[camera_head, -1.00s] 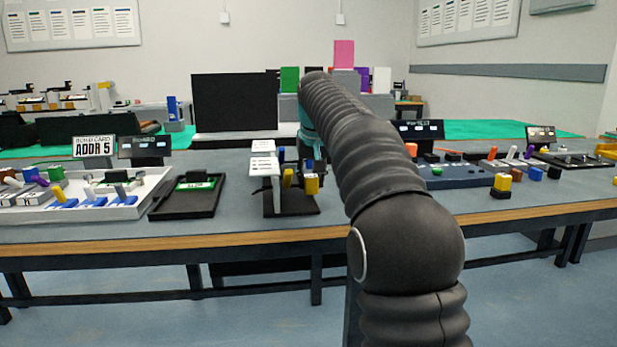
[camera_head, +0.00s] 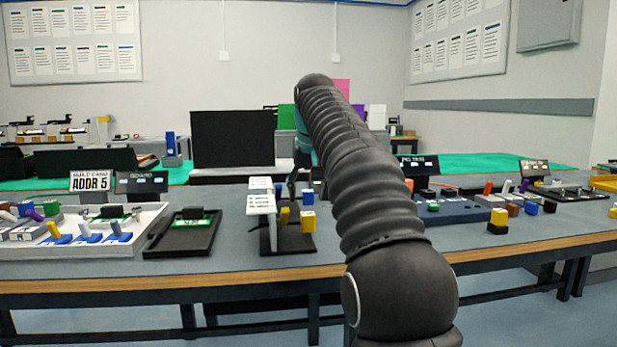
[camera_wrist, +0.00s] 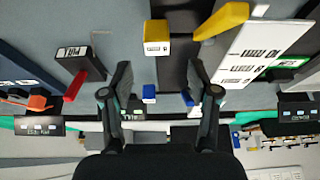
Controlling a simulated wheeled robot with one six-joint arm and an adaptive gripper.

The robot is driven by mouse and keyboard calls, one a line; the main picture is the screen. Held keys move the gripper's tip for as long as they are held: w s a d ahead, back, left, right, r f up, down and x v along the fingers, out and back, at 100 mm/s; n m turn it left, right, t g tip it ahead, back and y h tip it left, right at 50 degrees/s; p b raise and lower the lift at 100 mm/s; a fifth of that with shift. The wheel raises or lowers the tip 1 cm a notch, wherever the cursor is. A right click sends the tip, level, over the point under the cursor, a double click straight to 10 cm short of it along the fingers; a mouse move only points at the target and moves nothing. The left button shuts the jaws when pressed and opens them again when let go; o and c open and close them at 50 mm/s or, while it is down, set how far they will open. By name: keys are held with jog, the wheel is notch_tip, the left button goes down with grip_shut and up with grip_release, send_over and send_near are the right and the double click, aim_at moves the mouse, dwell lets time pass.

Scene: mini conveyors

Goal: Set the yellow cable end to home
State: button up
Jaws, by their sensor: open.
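A yellow block with a white label (camera_wrist: 156,30) shows in the wrist view, ahead of my open gripper (camera_wrist: 158,66) and apart from it. It seems to be the yellow piece (camera_head: 307,221) on the small dark stand in the head view. A yellow lever-like piece (camera_wrist: 222,20) lies right of it in the wrist view, beside a white labelled plate (camera_wrist: 262,52). I cannot tell for sure which yellow piece is the cable end. Nothing is between my fingers. In the head view my arm hides most of the gripper, behind the stand.
A red lever (camera_wrist: 75,88) on a black box (camera_wrist: 70,52) is close to the left finger. Small blue pieces (camera_wrist: 148,92) lie near the fingers. A yellow block on a black base (camera_head: 498,217) stands at the right. A black tray (camera_head: 186,238) lies left of the stand.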

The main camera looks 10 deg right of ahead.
jog(key=v, duration=0.4)
jog(key=shift+r, duration=0.25)
jog(key=shift+s, duration=0.1)
jog(key=s+a+f, duration=0.1)
jog(key=s+f, duration=0.3)
jog(key=s, duration=0.5)
jog(key=s+a+f, duration=0.1)
jog(key=s+f, duration=0.3)
jog(key=s, duration=0.5)
jog(key=s+f+n+t, duration=0.1)
jog(key=s+f, duration=1.6)
jog(key=f, duration=0.4)
jog(key=shift+s, duration=0.35)
jog(key=shift+a, duration=0.15)
